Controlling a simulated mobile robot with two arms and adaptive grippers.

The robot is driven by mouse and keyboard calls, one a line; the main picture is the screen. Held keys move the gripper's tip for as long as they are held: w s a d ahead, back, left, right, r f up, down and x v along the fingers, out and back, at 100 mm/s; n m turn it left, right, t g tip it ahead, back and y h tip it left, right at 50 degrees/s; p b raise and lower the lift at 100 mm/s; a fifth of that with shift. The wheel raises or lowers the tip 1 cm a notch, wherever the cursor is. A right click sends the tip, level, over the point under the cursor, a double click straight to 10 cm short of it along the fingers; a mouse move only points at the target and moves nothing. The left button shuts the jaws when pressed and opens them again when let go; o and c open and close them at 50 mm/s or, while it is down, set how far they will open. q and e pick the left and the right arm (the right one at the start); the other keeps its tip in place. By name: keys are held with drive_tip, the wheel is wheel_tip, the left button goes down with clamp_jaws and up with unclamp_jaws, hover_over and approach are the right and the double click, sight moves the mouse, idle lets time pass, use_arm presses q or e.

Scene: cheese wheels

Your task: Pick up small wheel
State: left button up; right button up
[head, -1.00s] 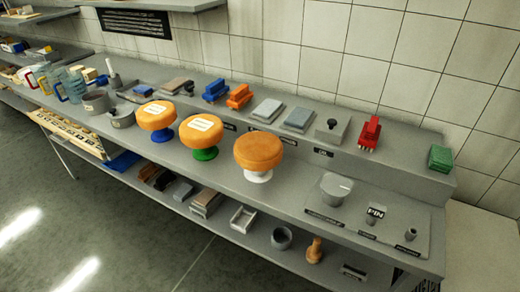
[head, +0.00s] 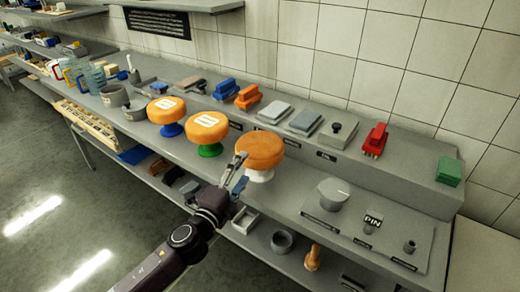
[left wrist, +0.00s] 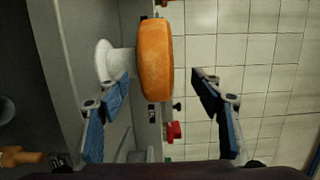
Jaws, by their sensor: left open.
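Three orange cheese wheels stand on pedestals along the bench. One wheel (head: 259,149) is on a white pedestal (head: 259,175), has no visible label and sits furthest right. A labelled wheel (head: 206,127) is on a green pedestal, and another labelled wheel (head: 166,109) is on a blue one. My left gripper (head: 241,170) is open at the front of the white-pedestal wheel, partly covering its left edge. In the left wrist view this wheel (left wrist: 155,60) appears edge-on, ahead of and between the spread fingers (left wrist: 161,90). I cannot tell whether they touch it. My right gripper is not in view.
Behind the wheels, a raised ledge holds blue and orange blocks, grey plates, a red brush-like piece (head: 375,139) and a green block (head: 449,171). A grey cylinder (head: 333,190) stands to the right. The lower shelf holds a white tray (head: 245,220) and a grey ring.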

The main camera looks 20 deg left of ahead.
sight(248, 164)
use_arm(q)
drive_tip(key=w, duration=0.3)
drive_tip(key=w+d+p, duration=0.1)
drive_tip(key=w, duration=0.1)
drive_tip(key=shift+f, duration=0.35)
drive_tip(key=shift+a, duration=0.1)
clamp_jaws()
drive_tip(key=shift+r, duration=0.25)
